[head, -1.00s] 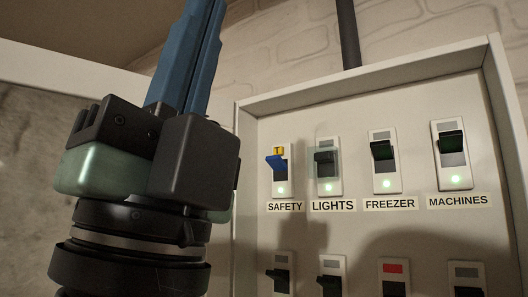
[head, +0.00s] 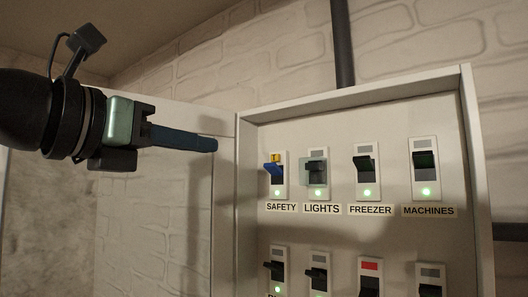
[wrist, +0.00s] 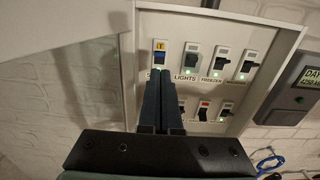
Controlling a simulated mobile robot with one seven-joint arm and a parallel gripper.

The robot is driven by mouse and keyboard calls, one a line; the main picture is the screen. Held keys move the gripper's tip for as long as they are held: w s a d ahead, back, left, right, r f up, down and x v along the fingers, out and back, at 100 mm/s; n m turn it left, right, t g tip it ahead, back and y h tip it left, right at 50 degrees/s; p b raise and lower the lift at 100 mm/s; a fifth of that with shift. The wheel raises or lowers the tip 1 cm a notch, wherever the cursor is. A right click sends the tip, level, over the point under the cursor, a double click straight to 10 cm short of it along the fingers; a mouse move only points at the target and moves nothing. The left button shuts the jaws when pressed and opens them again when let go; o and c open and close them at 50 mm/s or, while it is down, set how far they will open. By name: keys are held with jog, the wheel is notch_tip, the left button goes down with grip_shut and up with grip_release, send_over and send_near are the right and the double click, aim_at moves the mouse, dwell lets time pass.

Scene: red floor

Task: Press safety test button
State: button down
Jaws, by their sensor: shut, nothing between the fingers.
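The safety switch (head: 274,176) is at the upper left of the breaker panel, with a blue lever and a lit green light above the "SAFETY" label. Its small yellow test button (head: 275,157) sits just above the blue lever. It also shows in the wrist view (wrist: 159,46), straight beyond my fingers. My gripper (head: 213,145) is shut and empty, its blue fingers pointing right toward the panel. In the head view the fingertips are left of the button, at about its height and apart from it. In the wrist view the fingers (wrist: 160,76) partly hide the SAFETY label.
The lights (head: 316,172), freezer (head: 364,170) and machines (head: 424,167) switches stand right of safety, each with a green light. More switches are below. The open cabinet door (head: 165,200) is at left. The wrist view shows a grey box (wrist: 298,88) right of the panel.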

jog(key=shift+w, duration=0.15)
jog(key=p, duration=0.8)
send_near(275, 157)
jog(key=x, duration=0.5)
jog(key=shift+w+r, duration=0.2)
jog(key=shift+p+x, duration=0.6)
jog(key=shift+x, duration=0.2)
jog(key=shift+f, duration=0.25)
jog(key=shift+s, duration=0.15)
